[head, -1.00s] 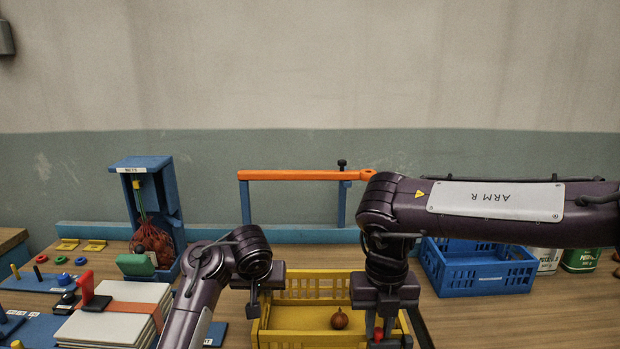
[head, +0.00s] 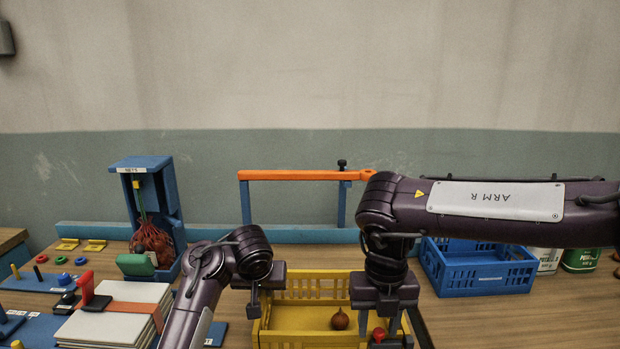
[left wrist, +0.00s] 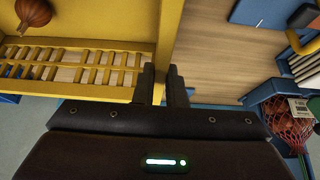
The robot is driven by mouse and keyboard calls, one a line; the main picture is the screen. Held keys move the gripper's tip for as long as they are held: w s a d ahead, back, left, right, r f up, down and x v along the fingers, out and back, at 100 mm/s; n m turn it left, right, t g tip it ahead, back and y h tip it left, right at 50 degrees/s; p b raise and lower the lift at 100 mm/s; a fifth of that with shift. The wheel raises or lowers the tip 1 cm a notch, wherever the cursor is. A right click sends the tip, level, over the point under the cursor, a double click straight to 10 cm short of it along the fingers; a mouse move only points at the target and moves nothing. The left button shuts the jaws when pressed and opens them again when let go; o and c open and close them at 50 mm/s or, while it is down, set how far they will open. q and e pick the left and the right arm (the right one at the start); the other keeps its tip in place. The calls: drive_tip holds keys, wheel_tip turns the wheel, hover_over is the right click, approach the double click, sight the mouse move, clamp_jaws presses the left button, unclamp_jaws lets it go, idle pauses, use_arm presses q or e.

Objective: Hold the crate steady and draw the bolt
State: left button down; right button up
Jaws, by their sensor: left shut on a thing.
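The yellow crate (head: 290,322) stands on the bench with a brown onion (head: 340,319) inside. My left gripper (head: 253,308) is at the crate's left wall. In the left wrist view its fingers (left wrist: 163,88) are shut on the yellow crate's wall (left wrist: 166,40), one on each side. My right gripper (head: 379,326) points down over the crate's right side, its fingers apart. A red knob (head: 379,334), perhaps the bolt's, shows between or just behind them, apparently not gripped. The rest of the bolt is hidden.
A blue crate (head: 480,275) stands at the right, near cans (head: 580,260). A blue stand with a red net sack (head: 153,243) is at the left. Stacked white sheets (head: 112,318) lie in front of it. An orange bar (head: 300,175) spans a blue frame behind.

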drive_tip(key=shift+r, duration=4)
